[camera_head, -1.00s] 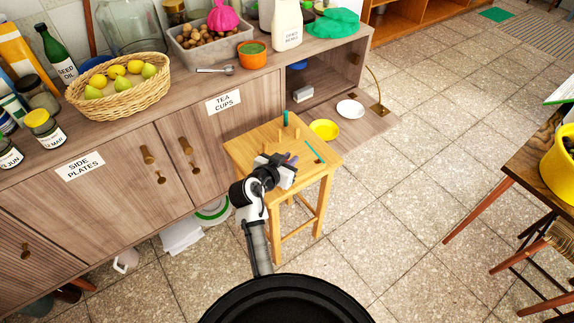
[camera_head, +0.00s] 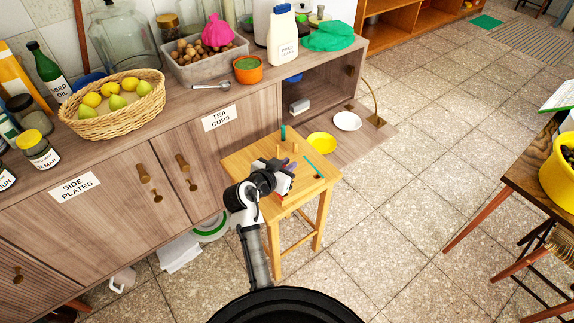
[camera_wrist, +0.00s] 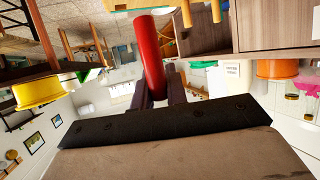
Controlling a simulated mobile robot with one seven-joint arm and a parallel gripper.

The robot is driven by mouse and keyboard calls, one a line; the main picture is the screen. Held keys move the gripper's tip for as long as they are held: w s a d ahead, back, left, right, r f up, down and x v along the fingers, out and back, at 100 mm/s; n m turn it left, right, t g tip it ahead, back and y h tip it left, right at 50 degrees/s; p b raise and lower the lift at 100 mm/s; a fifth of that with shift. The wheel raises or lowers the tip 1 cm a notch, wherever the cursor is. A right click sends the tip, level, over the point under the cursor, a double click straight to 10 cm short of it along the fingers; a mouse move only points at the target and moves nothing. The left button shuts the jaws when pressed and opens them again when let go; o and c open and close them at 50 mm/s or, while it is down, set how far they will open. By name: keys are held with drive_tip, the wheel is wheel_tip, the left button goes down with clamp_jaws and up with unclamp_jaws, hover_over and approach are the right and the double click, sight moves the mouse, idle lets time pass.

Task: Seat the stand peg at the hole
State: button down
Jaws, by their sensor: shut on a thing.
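My gripper (camera_head: 288,174) is over the small wooden stool (camera_head: 240,163) in the head view. In the wrist view my gripper (camera_wrist: 159,92) has its two dark fingers shut on a red cylindrical peg (camera_wrist: 149,50), which sticks out beyond the fingertips. On the stool top are a teal upright piece (camera_head: 283,132) at the back and a thin teal strip (camera_head: 314,166) at the right. My gripper hides part of the stool top, and I cannot make out the hole. Whether the peg touches anything is unclear.
A wooden cabinet (camera_head: 105,215) stands along the left, with an open compartment behind the stool. A yellow bowl (camera_head: 321,142) and a white plate (camera_head: 347,121) lie on its lowered door. The tiled floor right of the stool is clear.

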drive_tip(key=shift+f+b, duration=2.1)
drive_tip(key=shift+f, duration=0.55)
drive_tip(key=shift+f+b, duration=1.7)
drive_tip(key=shift+b, duration=0.2)
drive_tip(key=c, duration=1.3)
unclamp_jaws()
drive_tip(key=b+v, duration=0.2)
drive_tip(key=v, duration=1.2)
drive_tip(key=shift+d, duration=0.1)
